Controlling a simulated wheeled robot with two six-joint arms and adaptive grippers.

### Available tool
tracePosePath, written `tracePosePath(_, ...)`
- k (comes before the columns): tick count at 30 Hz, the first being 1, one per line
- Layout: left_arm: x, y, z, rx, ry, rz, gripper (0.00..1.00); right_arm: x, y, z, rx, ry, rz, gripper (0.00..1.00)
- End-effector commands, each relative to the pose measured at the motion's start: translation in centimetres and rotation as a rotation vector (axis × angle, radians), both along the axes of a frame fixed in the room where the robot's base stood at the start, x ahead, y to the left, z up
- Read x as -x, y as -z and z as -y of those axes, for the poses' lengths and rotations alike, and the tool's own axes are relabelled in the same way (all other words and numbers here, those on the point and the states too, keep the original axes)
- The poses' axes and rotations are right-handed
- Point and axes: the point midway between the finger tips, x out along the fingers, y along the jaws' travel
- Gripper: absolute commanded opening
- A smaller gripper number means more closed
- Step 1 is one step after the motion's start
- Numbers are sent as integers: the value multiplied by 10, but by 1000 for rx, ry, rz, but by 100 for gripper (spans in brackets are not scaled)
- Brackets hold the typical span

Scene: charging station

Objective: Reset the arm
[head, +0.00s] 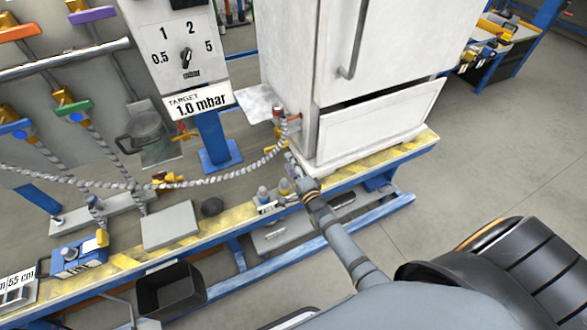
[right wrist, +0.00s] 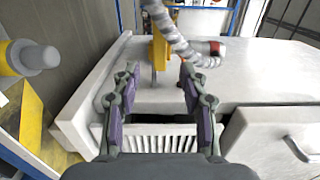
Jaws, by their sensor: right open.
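My right arm (head: 345,250) reaches in from the lower right of the head view. Its gripper (head: 291,162) is beside the lower left corner of the white cabinet (head: 375,130), small and partly hard to make out. In the right wrist view the gripper (right wrist: 157,82) is open, its two purple-padded fingers apart with nothing held between them. Beyond the fingertips are a yellow fitting (right wrist: 159,52) and a grey braided hose (right wrist: 178,45), with a red-ended part to the right. My left gripper is not in view.
A braided hose (head: 215,181) runs across the yellow-edged bench to the cabinet's corner. A dial panel (head: 178,50) reads "TARGET 1.0 mbar". A black bin (head: 171,288) is below the bench. Open floor (head: 480,150) lies to the right.

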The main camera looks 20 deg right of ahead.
Motion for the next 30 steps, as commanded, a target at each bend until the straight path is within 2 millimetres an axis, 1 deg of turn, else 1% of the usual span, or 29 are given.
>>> tracePosePath(1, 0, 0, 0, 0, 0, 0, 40, 9, 1, 0, 0, 0, -1, 43)
tracePosePath(3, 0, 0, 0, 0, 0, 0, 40, 18, 0, 1, -1, 0, -1, 43)
tracePosePath(6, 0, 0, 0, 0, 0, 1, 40, 25, 0, 1, -1, 0, 0, 43)
tracePosePath(21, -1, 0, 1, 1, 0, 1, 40, 26, 0, 1, -1, 0, 1, 43)
tracePosePath(23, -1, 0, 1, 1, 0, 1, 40, 27, 2, 1, 6, 1, -6, 43)
tracePosePath(25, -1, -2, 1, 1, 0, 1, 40, 32, 17, 3, 49, 3, -44, 43)
tracePosePath(26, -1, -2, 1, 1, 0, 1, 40, 37, 30, 4, 84, 4, -77, 43)
tracePosePath(29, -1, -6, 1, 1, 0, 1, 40, 64, 91, 10, 271, -13, -240, 43)
tracePosePath(30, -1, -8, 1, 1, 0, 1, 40, 82, 121, 13, 367, -33, -323, 43)
